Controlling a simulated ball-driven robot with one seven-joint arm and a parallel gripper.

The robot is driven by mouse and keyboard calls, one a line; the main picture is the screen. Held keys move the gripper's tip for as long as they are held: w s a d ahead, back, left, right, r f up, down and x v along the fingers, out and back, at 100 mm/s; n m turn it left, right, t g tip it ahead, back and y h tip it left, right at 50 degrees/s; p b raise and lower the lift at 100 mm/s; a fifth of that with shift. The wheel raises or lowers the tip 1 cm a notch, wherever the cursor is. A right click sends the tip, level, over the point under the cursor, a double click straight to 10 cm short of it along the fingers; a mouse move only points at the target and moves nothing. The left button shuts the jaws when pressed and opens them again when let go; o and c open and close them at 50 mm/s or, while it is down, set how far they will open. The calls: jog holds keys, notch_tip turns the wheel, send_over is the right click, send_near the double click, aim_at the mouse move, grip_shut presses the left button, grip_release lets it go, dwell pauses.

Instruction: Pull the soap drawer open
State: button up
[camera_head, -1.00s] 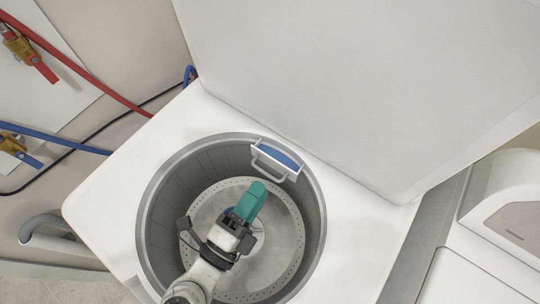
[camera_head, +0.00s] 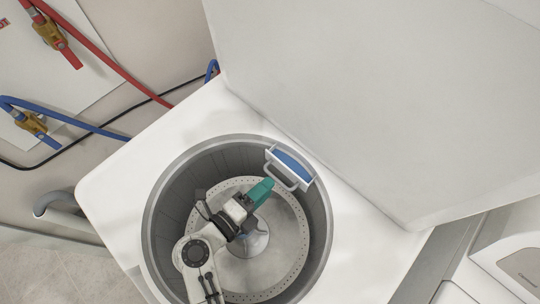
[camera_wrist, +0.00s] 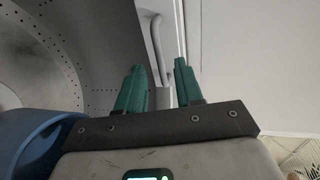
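The soap drawer (camera_head: 291,165) is a small white-rimmed tray with a blue inside, at the upper right rim of the washer drum. Its pale bar handle (camera_head: 279,177) sticks out over the drum opening. My gripper (camera_head: 268,183) has green fingers and sits over the drum, with its tips close to the handle. In the wrist view my gripper (camera_wrist: 158,64) is open, its two fingers apart with nothing clamped. The handle (camera_wrist: 154,45) shows ahead, in line with the gap between the fingers. Whether a finger touches it, I cannot tell.
The washer's white top (camera_head: 120,180) surrounds the round drum (camera_head: 180,165). The raised lid (camera_head: 370,90) stands behind the drawer. Red hose (camera_head: 105,57) and blue hose (camera_head: 75,122) run at the left. A white appliance (camera_head: 515,255) is at the right.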

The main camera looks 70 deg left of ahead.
jog(key=shift+x, duration=1.35)
grip_shut()
dwell(0.5)
